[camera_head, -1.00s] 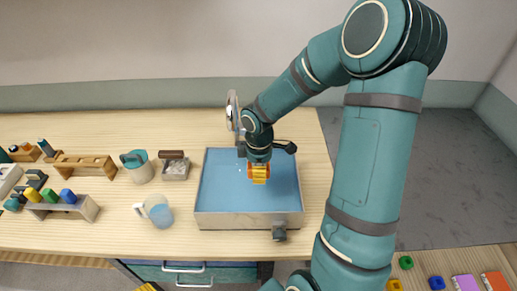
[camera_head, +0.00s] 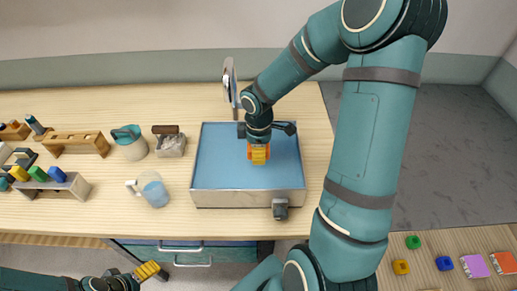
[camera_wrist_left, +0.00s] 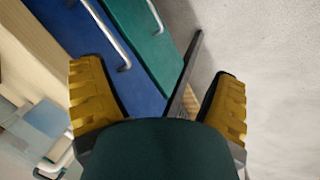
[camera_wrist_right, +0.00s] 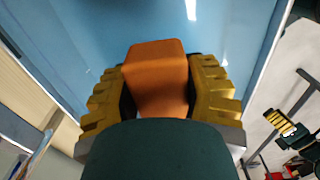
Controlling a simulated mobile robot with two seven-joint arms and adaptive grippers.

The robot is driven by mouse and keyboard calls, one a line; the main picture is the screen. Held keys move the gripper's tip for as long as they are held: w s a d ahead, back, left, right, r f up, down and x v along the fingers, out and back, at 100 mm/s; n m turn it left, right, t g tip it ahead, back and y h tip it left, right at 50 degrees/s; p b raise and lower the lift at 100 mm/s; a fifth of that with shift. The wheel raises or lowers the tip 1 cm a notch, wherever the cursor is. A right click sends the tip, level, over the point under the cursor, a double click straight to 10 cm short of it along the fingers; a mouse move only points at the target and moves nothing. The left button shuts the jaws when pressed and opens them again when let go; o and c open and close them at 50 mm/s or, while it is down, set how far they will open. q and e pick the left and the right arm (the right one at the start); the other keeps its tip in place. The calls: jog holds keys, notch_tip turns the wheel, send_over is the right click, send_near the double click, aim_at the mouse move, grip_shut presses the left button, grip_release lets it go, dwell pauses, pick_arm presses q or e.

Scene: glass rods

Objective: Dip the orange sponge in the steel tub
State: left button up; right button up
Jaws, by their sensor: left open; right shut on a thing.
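The steel tub (camera_head: 225,199) stands near the front of the wooden counter and holds blue water (camera_head: 225,170). My right gripper (camera_head: 259,157) points down over the tub's middle and is shut on the orange sponge (camera_wrist_right: 158,72). In the right wrist view the sponge sits between the yellow fingers, with blue water behind it. I cannot tell whether the sponge touches the water. My left gripper (camera_head: 150,271) is open and empty, low in front of the counter. In the left wrist view its fingers (camera_wrist_left: 158,95) are spread, with drawer fronts beyond.
Wooden racks (camera_head: 75,145) are farther left. A tap (camera_head: 230,80) rises behind the tub. Coloured blocks (camera_head: 445,263) lie at the lower right.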

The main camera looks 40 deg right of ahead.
aim_at(259, 175)
jog(key=shift+f+b, duration=3.45)
jog(key=shift+f, duration=1.3)
pick_arm(q)
notch_tip(259, 175, down, 7)
jog(key=s, duration=0.2)
jog(key=shift+d+f+g, duration=0.2)
jog(key=shift+d+g, duration=0.05)
jog(key=shift+g, duration=0.15)
pick_arm(e)
jog(key=shift+r, duration=0.1)
notch_tip(259, 175, up, 3)
jog(key=p, duration=0.3)
jog(key=shift+r, duration=0.2)
notch_tip(259, 175, up, 5)
jog(key=p, duration=0.4)
jog(key=shift+r, duration=0.1)
pick_arm(q)
notch_tip(259, 175, up, 10)
jog(key=w+p, duration=0.2)
jog(key=shift+a+f+t, duration=0.15)
jog(key=shift+a+t, duration=0.1)
jog(key=shift+t, duration=0.15)
pick_arm(e)
jog(key=shift+r, duration=1.15)
